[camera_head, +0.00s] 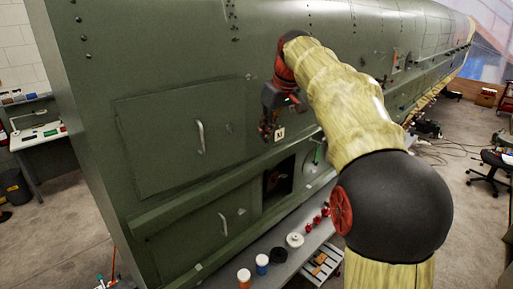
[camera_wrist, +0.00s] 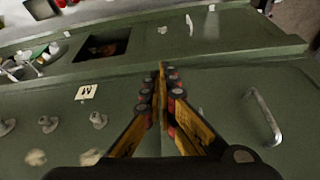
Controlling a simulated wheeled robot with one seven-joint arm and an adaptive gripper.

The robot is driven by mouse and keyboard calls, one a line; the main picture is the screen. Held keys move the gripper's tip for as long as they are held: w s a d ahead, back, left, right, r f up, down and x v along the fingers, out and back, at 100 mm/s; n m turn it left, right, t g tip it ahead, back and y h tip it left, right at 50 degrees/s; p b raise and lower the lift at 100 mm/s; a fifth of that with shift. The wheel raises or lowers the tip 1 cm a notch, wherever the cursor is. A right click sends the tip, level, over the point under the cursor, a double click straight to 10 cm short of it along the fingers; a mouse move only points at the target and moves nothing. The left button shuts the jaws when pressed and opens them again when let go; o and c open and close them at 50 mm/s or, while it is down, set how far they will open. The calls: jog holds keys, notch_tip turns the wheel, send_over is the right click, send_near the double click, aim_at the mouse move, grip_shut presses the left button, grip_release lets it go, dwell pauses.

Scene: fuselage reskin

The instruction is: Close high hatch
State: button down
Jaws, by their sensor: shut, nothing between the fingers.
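The green high hatch (camera_head: 160,155) is a large panel with a light metal handle (camera_head: 201,137) on the upper side of the fuselage. It looks flush with the skin around it, though a small gap would be hard to see. In the wrist view the handle (camera_wrist: 264,118) shows at the right. My gripper (camera_head: 267,132) is at the right edge of the hatch, to the right of the handle and apart from it. In the wrist view its fingers (camera_wrist: 162,70) are together and empty. Whether the fingertips touch the skin cannot be told.
A lower hatch (camera_head: 190,235) with its own handle lies below a ledge. A dark square opening (camera_head: 279,184) is right of it. Below is a grey bench (camera_head: 225,282) with jars and small red items. A white label (camera_head: 279,134) is beside my gripper.

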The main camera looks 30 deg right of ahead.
jog(key=s+f+t+y+b, duration=0.1)
jog(key=s+f+t+b, duration=0.3)
jog(key=s+b, duration=0.35)
jog(key=shift+t, duration=0.5)
jog(key=shift+w+a+f+p, duration=0.6)
jog(key=shift+w+f, duration=0.5)
jog(key=shift+w, duration=1.25)
jog(key=shift+w+a+f+p, duration=0.55)
jog(key=shift+w+f, duration=0.55)
jog(key=shift+w, duration=1.25)
jog(key=shift+w+a+f+p, duration=0.35)
jog(key=shift+w+f+p, duration=0.6)
jog(key=shift+w, duration=1.4)
jog(key=shift+w+f, duration=0.1)
jog(key=shift+f, duration=0.1)
